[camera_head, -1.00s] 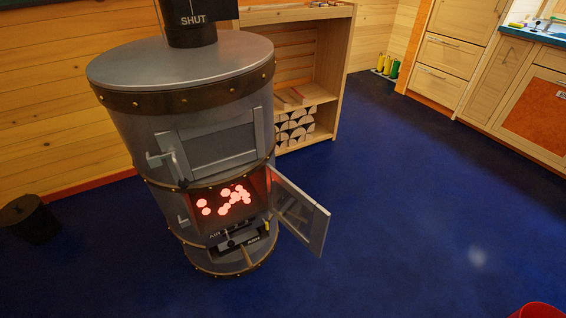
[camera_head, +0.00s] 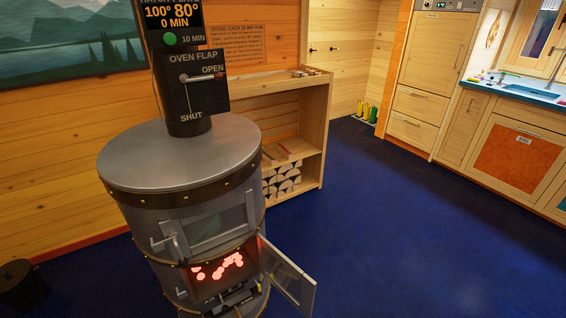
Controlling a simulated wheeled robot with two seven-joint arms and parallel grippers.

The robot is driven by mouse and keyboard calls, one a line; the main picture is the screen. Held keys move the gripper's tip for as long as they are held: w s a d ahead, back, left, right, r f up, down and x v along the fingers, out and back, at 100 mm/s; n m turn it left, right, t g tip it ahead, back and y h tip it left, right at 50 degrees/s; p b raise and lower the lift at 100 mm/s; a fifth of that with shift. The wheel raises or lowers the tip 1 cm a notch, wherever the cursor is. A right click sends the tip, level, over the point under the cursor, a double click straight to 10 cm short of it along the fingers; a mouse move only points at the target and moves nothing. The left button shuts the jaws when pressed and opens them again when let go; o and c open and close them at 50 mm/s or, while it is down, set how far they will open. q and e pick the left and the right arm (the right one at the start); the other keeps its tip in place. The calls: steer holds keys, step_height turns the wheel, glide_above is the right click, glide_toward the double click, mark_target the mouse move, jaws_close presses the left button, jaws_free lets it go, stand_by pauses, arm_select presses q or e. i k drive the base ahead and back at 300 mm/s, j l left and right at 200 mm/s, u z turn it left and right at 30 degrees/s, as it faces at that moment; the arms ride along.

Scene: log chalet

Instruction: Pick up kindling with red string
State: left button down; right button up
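No kindling with red string can be made out for certain. A wooden shelf unit (camera_head: 317,125) stands behind the stove against the log wall. Split logs (camera_head: 282,180) are stacked in its lower part, and small pieces with a reddish tint (camera_head: 279,153) lie on the board above them, too small to identify. More small items (camera_head: 305,72) lie on its top. Neither of my grippers is in view.
A round metal stove (camera_head: 180,165) stands in front with glowing coals (camera_head: 218,266) and its lower door (camera_head: 287,275) open. A dark bucket (camera_head: 20,284) is at lower left. Yellow and green boots (camera_head: 366,112) stand by the far wall. Blue floor (camera_head: 400,220) is clear to the right.

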mark_target(310, 72)
steer(key=l+u, duration=0.1)
steer(key=u, duration=0.25)
steer(key=l+u, duration=0.1)
steer(key=u, duration=0.25)
steer(key=l+u, duration=0.1)
steer(key=u, duration=0.3)
steer(key=l+u, duration=0.25)
steer(key=l, duration=0.25)
steer(key=k+l+u, duration=0.2)
steer(key=l, duration=0.25)
steer(key=l+u, duration=0.25)
steer(key=l, duration=0.25)
steer(key=k+l+u, duration=0.2)
steer(key=l, duration=0.25)
steer(key=i+l, duration=0.15)
steer(key=l, duration=0.15)
steer(key=i+l, duration=0.15)
steer(key=l, duration=0.15)
steer(key=i+l, duration=0.15)
steer(key=l, duration=0.15)
